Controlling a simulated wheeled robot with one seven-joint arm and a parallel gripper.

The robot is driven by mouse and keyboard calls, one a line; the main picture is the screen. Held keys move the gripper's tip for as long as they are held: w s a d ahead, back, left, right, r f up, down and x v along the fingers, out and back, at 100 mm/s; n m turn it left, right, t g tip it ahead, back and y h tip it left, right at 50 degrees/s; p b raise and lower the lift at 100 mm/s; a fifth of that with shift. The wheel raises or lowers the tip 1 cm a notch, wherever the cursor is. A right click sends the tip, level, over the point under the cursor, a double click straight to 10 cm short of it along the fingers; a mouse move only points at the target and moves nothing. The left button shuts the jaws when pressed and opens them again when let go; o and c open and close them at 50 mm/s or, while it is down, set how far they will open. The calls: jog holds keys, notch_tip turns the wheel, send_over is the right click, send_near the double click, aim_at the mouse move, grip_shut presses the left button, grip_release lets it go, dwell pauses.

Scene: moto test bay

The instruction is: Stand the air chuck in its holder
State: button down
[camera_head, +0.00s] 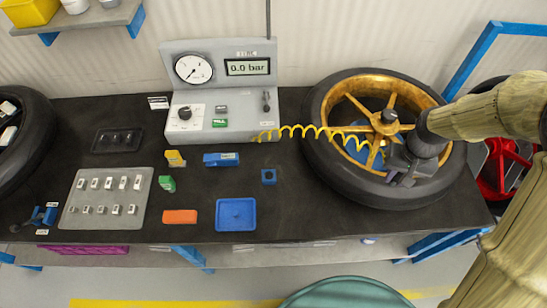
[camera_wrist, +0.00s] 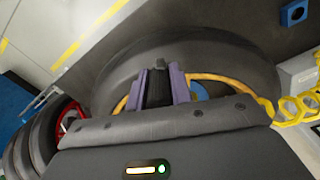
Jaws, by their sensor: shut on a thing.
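The air chuck (camera_wrist: 158,88) is a dark piece between the two purple fingers of my gripper (camera_wrist: 159,92) in the wrist view. My gripper is shut on it. In the head view my gripper (camera_head: 397,178) is over the lower right part of the gold-rimmed wheel, and the chuck is largely hidden by it. A yellow coiled hose (camera_head: 300,131) runs from the gauge unit across the wheel toward my gripper. The holder appears to be the small blue block with a dark hole (camera_head: 269,176), left of the wheel. It also shows in the wrist view (camera_wrist: 294,13).
The tyre (camera_head: 322,165) lies flat on the dark bench (camera_head: 290,215). The gauge unit (camera_head: 221,85) stands behind the holder. A blue tray (camera_head: 236,215), an orange block (camera_head: 180,216) and a blue block (camera_head: 221,159) lie to its left. Bare bench surrounds the holder.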

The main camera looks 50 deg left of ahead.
jog(key=w+d+f+m, duration=0.3)
jog(key=d+f, duration=0.6)
jog(key=d, duration=0.2)
jog(key=w+d+f+m, duration=0.3)
jog(key=d+f, duration=0.6)
jog(key=d, duration=0.2)
jog(key=shift+w, duration=0.15)
